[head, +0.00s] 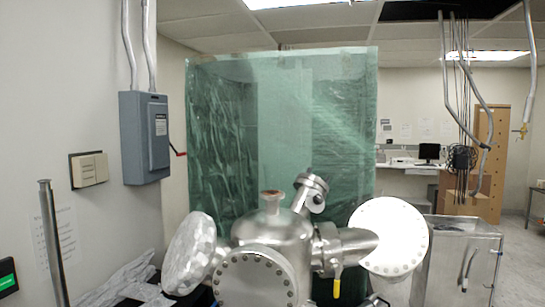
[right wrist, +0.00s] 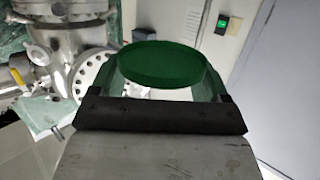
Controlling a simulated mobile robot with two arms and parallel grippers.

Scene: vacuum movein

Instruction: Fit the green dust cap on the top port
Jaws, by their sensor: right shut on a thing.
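The green dust cap (right wrist: 163,62) is a dark green disc in the right wrist view. My right gripper (right wrist: 162,75) is shut on it, with a finger at each side. The top port (head: 272,196) is a small brownish-rimmed flange on a short neck on top of the steel vacuum chamber (head: 275,232) in the head view; no cap shows on it. In the right wrist view, part of steel vacuum hardware (right wrist: 85,40) stands at the upper left, apart from the cap. Neither gripper shows in the head view, and the left one shows nowhere.
An angled port (head: 311,190) rises just right of the top port. A foil-covered flange (head: 190,252) and a large bright flange (head: 392,237) flank the chamber. A green translucent curtain (head: 280,130) hangs behind. A grey switch box (head: 145,138) is on the left wall.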

